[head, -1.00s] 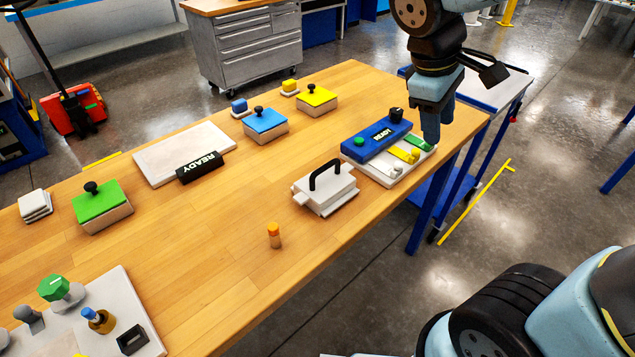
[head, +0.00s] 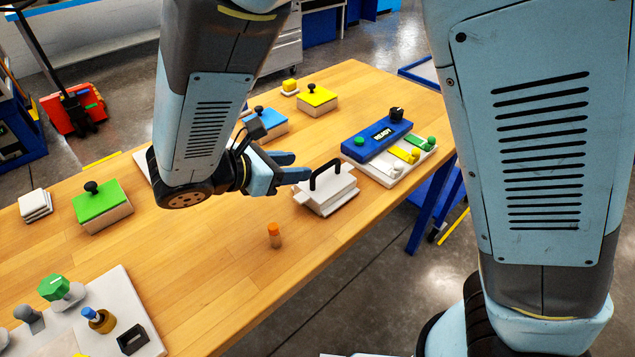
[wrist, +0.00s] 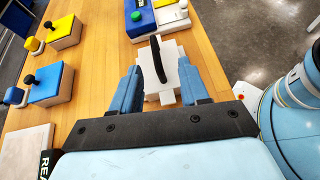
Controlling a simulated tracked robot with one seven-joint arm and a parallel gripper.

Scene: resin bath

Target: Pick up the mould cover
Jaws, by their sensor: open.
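The mould cover, a white block with a black arched handle (head: 326,176), sits on the wooden table near its front edge in the head view (head: 337,196). In the wrist view the cover (wrist: 186,72) lies straight ahead, with its handle (wrist: 158,58) standing up between the lines of the fingers. My gripper (head: 302,166) is open, its blue fingers pointing at the handle from the left.
A blue control box (head: 377,140) with a READY display stands behind the cover, beside a white base with coloured levers (head: 405,154). A small orange-capped peg (head: 274,235) stands in front. Lidded boxes in green (head: 102,205), blue (head: 267,124) and yellow (head: 317,98) stand around.

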